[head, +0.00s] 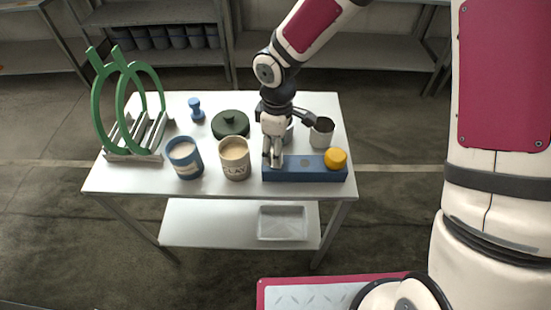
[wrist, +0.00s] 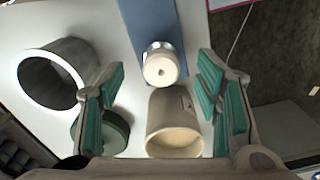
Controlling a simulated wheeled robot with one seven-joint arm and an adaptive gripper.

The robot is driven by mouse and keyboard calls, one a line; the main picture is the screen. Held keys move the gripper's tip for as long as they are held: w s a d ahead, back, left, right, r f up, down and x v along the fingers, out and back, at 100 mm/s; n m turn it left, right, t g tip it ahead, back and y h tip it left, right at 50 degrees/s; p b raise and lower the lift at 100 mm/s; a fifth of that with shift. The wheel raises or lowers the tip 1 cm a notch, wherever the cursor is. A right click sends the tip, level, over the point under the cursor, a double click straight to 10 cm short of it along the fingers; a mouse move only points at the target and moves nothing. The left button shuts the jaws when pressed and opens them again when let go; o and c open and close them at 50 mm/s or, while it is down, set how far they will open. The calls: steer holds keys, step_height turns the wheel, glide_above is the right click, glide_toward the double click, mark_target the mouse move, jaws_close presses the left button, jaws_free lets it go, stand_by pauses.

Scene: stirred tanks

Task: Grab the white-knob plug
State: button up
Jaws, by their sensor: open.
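The white-knob plug (wrist: 160,65) stands on the blue block (wrist: 138,12) and shows between my finger pads in the wrist view. In the head view my gripper covers most or all of it. My gripper (head: 273,155) points down over the left end of the blue block (head: 315,174). In the wrist view my gripper (wrist: 162,76) is open, with teal pads apart on either side of the knob. No contact with the knob shows, and I cannot tell the exact height gap.
A yellow knob (head: 336,158) is on the block's right end, with a hole (head: 305,163) between. A clay container (head: 234,159) stands close left, a green lid (head: 231,123) behind it, and a grey cup (head: 321,132) behind the block. A blue container (head: 185,158) and green rings (head: 118,90) stand further left.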

steer(key=shift+a+f, duration=0.15)
steer(key=shift+f, duration=1.55)
jaws_close()
steer(key=shift+r, duration=0.1)
